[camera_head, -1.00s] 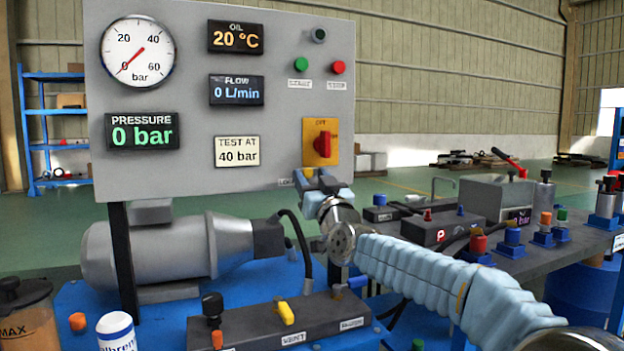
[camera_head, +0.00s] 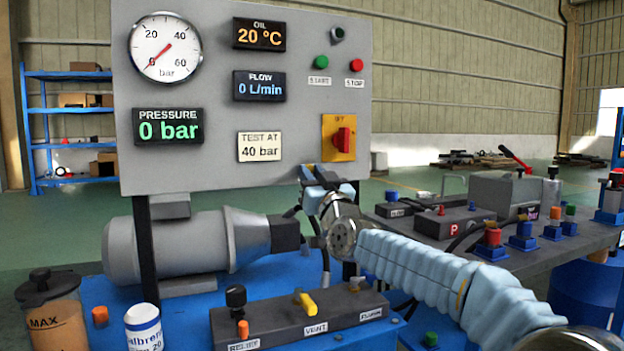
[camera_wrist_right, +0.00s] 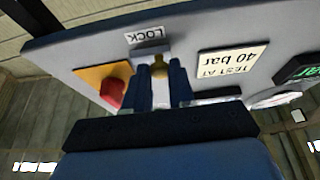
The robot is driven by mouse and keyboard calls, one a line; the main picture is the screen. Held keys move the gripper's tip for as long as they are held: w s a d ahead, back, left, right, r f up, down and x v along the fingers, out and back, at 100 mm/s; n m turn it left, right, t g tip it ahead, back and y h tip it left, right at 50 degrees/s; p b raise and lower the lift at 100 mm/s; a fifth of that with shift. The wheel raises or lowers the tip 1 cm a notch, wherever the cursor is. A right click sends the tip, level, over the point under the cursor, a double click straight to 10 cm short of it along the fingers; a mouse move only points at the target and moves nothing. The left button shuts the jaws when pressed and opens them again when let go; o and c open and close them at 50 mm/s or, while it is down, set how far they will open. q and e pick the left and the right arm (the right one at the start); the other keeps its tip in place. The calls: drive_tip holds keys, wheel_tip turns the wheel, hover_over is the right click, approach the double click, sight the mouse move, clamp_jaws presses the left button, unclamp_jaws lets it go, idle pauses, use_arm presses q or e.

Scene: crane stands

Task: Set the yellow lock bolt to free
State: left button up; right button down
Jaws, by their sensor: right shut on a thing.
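The yellow lock bolt (camera_wrist_right: 158,69) shows in the right wrist view as a small yellow piece under the white LOCK label (camera_wrist_right: 147,34), at the panel's lower edge. My right gripper (camera_wrist_right: 162,82) has its dark blue fingers on either side of it and is shut on it. In the head view my right gripper (camera_head: 320,176) is at the panel's bottom edge, below and left of the red rotary switch (camera_head: 344,139). There it hides the bolt and the label. I cannot tell which position the bolt is in. My left gripper is out of view.
The grey panel (camera_head: 205,95) carries gauges and buttons. Below it are a grey motor (camera_head: 185,247) and a dark valve block (camera_head: 272,325) with a yellow vent lever (camera_head: 307,303). A bench (camera_head: 545,250) with coloured fittings stands right of my right arm.

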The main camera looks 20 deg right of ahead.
drive_tip(key=shift+a, duration=0.15)
drive_tip(key=c, duration=0.9)
unclamp_jaws()
drive_tip(key=shift+a, duration=0.1)
drive_tip(key=shift+c, duration=0.2)
drive_tip(key=d+b+v, duration=0.1)
drive_tip(key=b+v, duration=0.2)
drive_tip(key=v, duration=1)
drive_tip(key=shift+s+a, duration=0.4)
